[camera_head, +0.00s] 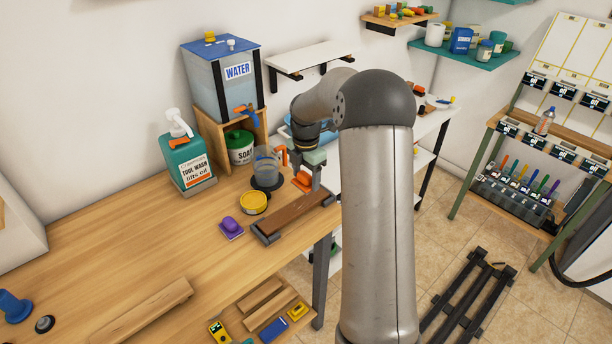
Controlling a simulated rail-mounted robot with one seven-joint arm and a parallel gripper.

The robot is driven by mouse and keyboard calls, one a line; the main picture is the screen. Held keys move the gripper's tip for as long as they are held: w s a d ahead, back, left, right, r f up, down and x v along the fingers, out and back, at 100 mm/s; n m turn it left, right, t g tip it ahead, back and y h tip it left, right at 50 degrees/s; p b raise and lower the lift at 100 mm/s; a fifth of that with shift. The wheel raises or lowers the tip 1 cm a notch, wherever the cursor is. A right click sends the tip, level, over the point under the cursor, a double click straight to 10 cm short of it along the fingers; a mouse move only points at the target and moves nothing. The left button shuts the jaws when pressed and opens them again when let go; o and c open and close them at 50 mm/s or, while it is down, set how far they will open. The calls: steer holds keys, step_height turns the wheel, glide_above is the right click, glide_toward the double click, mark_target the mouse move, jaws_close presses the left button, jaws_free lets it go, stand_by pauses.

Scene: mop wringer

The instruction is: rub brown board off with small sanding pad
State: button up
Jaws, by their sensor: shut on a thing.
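The brown board (296,216) lies on the wooden workbench near its right edge, in a dark holder (265,236) with end blocks. My gripper (306,179) points down just beyond the board's far right end. It is shut on a small orange-red pad (301,182), partly hidden by the fingers. The pad looks close to the board's far end; I cannot tell if it touches. A purple pad with a rounded grip (231,226) sits on the bench left of the board.
A yellow tin (253,203), clear jug (265,168), green tool-wash bottle (187,162) and water tank (224,84) stand behind the board. A loose plank (142,312) lies at front left. The bench's left middle is clear.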

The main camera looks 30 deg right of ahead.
mark_target(306, 201)
steer(key=o, duration=0.3)
steer(key=c, duration=0.3)
steer(key=shift+f+b, duration=1.75)
steer(key=shift+f, duration=1.15)
steer(key=shift+f+b, duration=0.35)
steer(key=shift+f, duration=0.25)
steer(key=shift+a, duration=0.1)
